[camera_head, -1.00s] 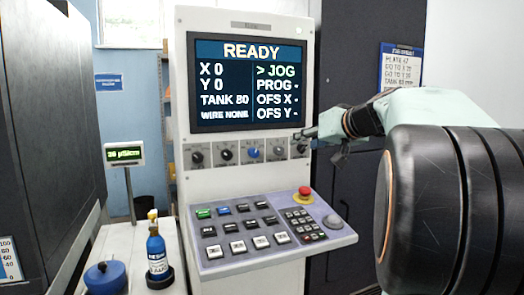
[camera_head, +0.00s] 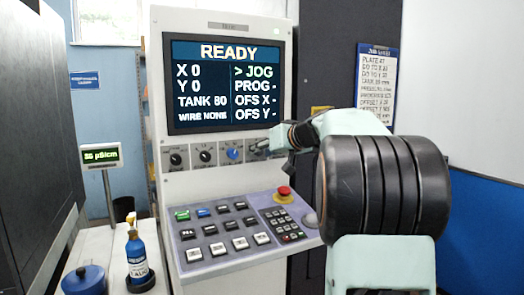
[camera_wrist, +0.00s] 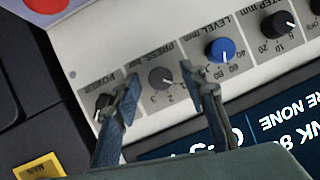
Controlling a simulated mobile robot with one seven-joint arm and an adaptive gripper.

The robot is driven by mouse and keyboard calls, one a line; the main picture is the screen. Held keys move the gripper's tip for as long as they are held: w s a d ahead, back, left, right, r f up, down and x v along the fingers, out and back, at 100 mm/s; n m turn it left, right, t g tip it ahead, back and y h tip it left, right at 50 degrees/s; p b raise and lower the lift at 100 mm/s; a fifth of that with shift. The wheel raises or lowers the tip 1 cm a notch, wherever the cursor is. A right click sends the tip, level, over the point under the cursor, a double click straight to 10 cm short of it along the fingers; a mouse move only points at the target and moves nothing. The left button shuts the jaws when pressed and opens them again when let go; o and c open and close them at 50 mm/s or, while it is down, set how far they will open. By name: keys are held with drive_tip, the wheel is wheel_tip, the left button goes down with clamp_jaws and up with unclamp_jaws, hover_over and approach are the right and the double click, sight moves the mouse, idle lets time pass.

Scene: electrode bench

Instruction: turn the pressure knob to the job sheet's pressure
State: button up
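The pressure knob (camera_wrist: 160,78) is the grey dial under the "PRESS. bar" label, seen upside down in the wrist view. Its exact setting is too small to read. My gripper (camera_wrist: 160,80) is open, with one finger on each side of the knob in the picture. I cannot tell whether the fingers touch it. In the head view my gripper (camera_head: 264,147) is at the knob row, right of the blue knob, and covers the pressure knob. The job sheet (camera_head: 376,85) hangs on the wall at the right; its pressure line is too blurred to read.
The blue level knob (camera_wrist: 219,50) and the power knob (camera_wrist: 103,101) sit on either side. Below the knob row is a keypad console (camera_head: 240,233) with a red emergency button (camera_head: 284,194). The screen (camera_head: 228,84) reads READY, TANK 80.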

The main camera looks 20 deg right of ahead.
drive_tip(key=shift+c, duration=0.3)
clamp_jaws()
